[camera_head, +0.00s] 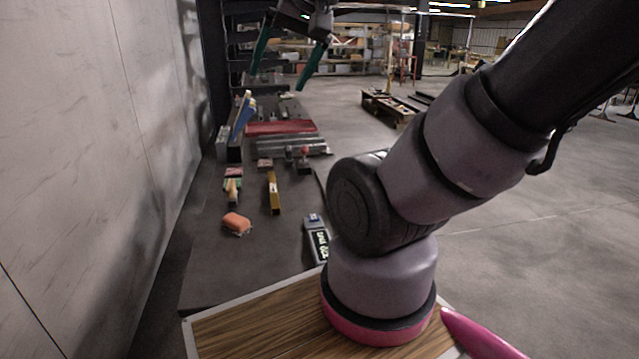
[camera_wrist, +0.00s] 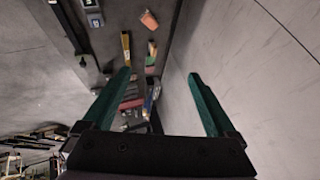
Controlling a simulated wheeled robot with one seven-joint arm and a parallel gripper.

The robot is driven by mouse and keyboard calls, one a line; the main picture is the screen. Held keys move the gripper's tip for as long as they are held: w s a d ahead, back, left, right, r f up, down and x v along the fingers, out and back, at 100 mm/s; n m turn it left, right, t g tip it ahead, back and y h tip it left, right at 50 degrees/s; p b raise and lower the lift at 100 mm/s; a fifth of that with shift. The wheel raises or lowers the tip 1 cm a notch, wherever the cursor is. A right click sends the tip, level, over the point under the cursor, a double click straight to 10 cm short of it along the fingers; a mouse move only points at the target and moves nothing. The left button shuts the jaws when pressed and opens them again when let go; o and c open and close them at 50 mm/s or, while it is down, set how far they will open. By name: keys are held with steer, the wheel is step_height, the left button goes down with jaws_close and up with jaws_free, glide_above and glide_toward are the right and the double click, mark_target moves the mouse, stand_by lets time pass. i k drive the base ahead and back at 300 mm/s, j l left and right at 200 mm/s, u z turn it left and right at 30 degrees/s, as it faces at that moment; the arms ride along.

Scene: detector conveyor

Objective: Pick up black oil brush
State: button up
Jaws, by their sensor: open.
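I cannot tell for sure which item is the black oil brush. A small dark item with a red part (camera_head: 303,158) lies on the dark conveyor surface (camera_head: 215,275), too small to identify. My gripper (camera_head: 277,80) is raised above the far part of the surface, its two green fingers spread wide. In the wrist view my gripper (camera_wrist: 158,75) is open, with nothing held between the fingers. Some items show beyond and between the fingertips there, small and partly hidden.
An orange block (camera_head: 236,223), a yellow bar (camera_head: 273,193) and a dark labelled device (camera_head: 317,240) lie on the near conveyor. A blue item (camera_head: 241,115) stands at the back left. A pale wall (camera_head: 90,150) borders the left. Open floor (camera_head: 540,250) lies right.

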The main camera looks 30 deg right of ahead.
mark_target(289, 153)
steer(key=l+u, duration=0.15)
steer(key=u, duration=0.3)
steer(key=k+l+u, duration=0.15)
steer(key=u, duration=0.25)
steer(key=l+u, duration=0.1)
steer(key=u, duration=0.35)
steer(key=k+u, duration=0.15)
steer(key=u, duration=0.3)
steer(key=k+l+u, duration=0.1)
steer(key=u, duration=0.3)
steer(key=k+j+u, duration=0.15)
steer(key=k+u, duration=0.3)
steer(key=k, duration=0.65)
steer(key=k+u, duration=0.25)
steer(key=u, duration=0.15)
steer(key=k+u, duration=0.4)
steer(key=k+j+u, duration=0.1)
steer(key=u, duration=0.3)
steer(key=k+j+u, duration=0.35)
steer(key=k+l+u, duration=0.55)
steer(key=k+u, duration=0.25)
steer(key=k+l+u, duration=0.1)
steer(key=k+u, duration=0.7)
steer(key=k, duration=0.2)
steer(key=k+j+u, duration=0.4)
steer(key=k+u, duration=0.4)
steer(key=k, duration=0.1)
